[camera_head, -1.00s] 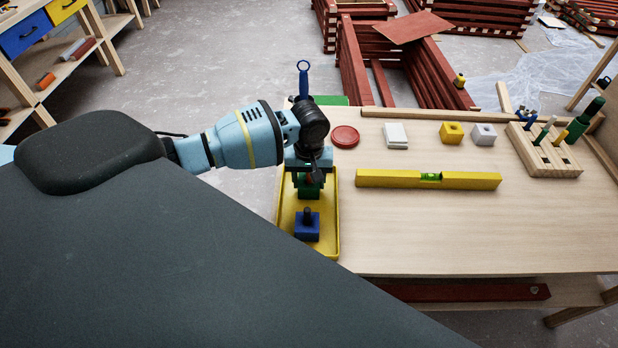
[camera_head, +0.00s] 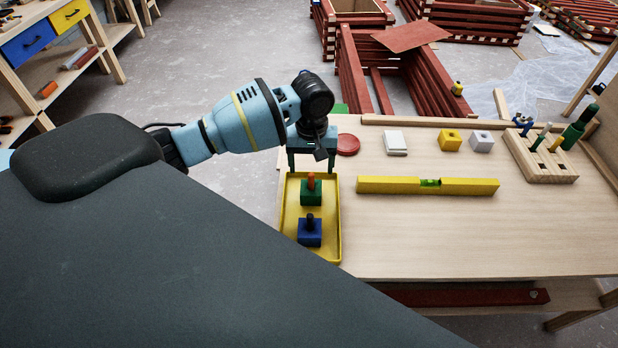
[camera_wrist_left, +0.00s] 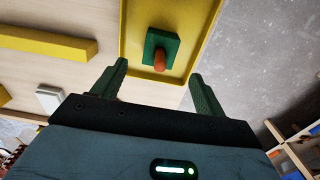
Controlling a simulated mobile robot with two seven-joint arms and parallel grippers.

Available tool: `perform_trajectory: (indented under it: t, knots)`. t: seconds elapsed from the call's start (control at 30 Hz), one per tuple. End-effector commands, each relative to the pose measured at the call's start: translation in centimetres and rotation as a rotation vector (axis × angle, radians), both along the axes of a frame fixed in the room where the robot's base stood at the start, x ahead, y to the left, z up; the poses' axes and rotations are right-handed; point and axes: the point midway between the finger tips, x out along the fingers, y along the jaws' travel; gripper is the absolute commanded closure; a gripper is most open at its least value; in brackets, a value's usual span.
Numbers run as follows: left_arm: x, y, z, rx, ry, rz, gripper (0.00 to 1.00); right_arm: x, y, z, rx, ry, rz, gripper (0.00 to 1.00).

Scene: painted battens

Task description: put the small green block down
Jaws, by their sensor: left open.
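The small green block (camera_head: 311,195) with an orange-red peg on top sits upright in the yellow tray (camera_head: 335,240), behind a blue block. It also shows in the left wrist view (camera_wrist_left: 155,42), beyond the fingertips. My left gripper (camera_head: 308,168) is open and empty, raised above the far end of the tray and apart from the block. In the left wrist view its two fingers (camera_wrist_left: 160,75) are spread wide with nothing between them. My right gripper is not in view.
The blue block (camera_head: 309,232) with a dark peg stands in the tray's near part. A yellow level (camera_head: 400,186) lies right of the tray. A red disc (camera_head: 348,144), white block (camera_head: 395,140) and yellow block (camera_head: 450,140) stand at the back. The table's front is clear.

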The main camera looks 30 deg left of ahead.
Motion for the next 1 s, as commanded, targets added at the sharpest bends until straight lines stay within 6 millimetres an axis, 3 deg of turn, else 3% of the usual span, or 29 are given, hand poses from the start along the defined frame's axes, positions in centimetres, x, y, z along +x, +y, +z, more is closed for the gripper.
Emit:
perform_trajectory:
  t: [0.1,0.3,1.0]
  knots:
    - [0.1,0.0,2.2,0.000,-0.005,0.001,0.28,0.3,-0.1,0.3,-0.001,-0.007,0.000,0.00]
    - [0.0,0.0,3.6,0.000,0.000,0.000,0.28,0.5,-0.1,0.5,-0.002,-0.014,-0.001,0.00]
    - [0.0,0.0,3.7,0.000,0.002,0.000,0.28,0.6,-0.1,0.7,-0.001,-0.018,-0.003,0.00]
